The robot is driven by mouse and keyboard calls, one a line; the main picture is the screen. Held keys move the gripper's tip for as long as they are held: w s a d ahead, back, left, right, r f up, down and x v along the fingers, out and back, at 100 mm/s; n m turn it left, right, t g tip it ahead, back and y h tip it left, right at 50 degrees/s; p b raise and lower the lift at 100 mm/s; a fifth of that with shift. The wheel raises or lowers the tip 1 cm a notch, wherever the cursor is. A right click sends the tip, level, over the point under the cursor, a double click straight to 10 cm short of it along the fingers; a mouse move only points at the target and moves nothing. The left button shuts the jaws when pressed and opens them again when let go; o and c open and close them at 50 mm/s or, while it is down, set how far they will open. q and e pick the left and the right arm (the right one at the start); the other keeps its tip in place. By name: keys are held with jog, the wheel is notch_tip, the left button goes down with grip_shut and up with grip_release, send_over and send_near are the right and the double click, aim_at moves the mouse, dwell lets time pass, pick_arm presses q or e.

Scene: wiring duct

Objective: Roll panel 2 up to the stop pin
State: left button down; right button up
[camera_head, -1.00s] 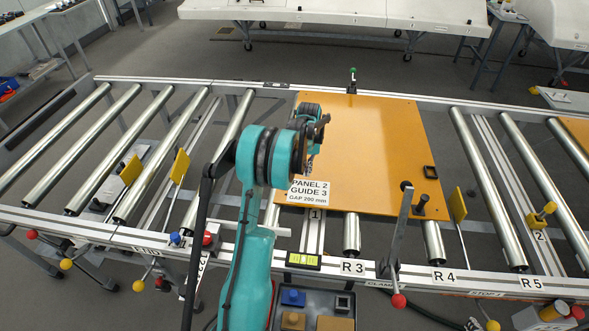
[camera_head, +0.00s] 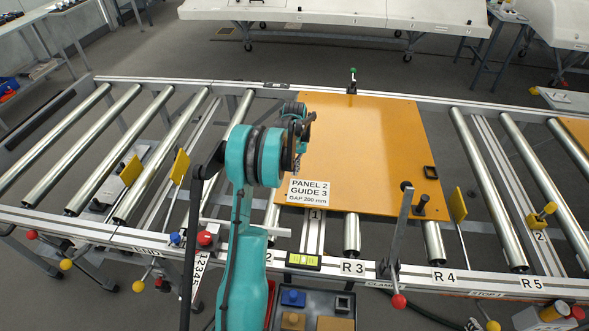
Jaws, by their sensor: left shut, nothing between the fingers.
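Panel 2 (camera_head: 370,150) is a flat orange board lying on the rollers, with a white label (camera_head: 309,191) reading PANEL 2, GUIDE 3, GAP 200 mm at its near left corner. A yellow plate on a rod (camera_head: 458,205) stands just beyond the panel's right edge, above a rail label reading STOP (camera_head: 487,294); whether they touch is hard to tell. My left gripper (camera_head: 299,170) is at the panel's left edge, shut and empty, and my arm hides part of that edge. Whether it touches the panel is unclear. My right gripper is out of view.
A grey lever with a red ball (camera_head: 397,300) rises from the near rail beside the panel. A green-topped pin (camera_head: 352,80) stands at the far rail. Bare rollers (camera_head: 495,190) lie to the right, and another orange panel (camera_head: 577,128) shows at the right edge.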

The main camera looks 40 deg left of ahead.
aim_at(393, 189)
pick_arm(q)
jog(key=shift+f+b, duration=1)
jog(key=shift+f, duration=0.5)
dwell(0.3)
jog(key=shift+w+d, duration=2)
jog(key=shift+d, duration=1.25)
jog(key=shift+w+d, duration=1.95)
jog(key=shift+d, duration=1.25)
jog(key=shift+w+d, duration=2)
jog(key=shift+d, duration=1.25)
jog(key=shift+w+d+p, duration=0.2)
jog(key=shift+w+d, duration=0.55)
jog(key=shift+d, duration=0.5)
jog(key=shift+w+d+p, duration=0.2)
jog(key=shift+w+d, duration=0.6)
jog(key=shift+d, duration=0.45)
jog(key=shift+w+d+p, duration=0.2)
jog(key=shift+w+d, duration=0.55)
jog(key=shift+d, duration=0.5)
jog(key=shift+w+d+p, duration=0.1)
jog(key=shift+w+d, duration=0.35)
jog(key=shift+d, duration=0.3)
jog(key=shift+w+d+p, duration=0.1)
jog(key=shift+w+d, duration=0.4)
jog(key=shift+d, duration=0.3)
jog(key=shift+w+d+p, duration=0.1)
jog(key=shift+w+d, duration=0.35)
jog(key=shift+d, duration=0.3)
jog(key=shift+r, duration=0.1)
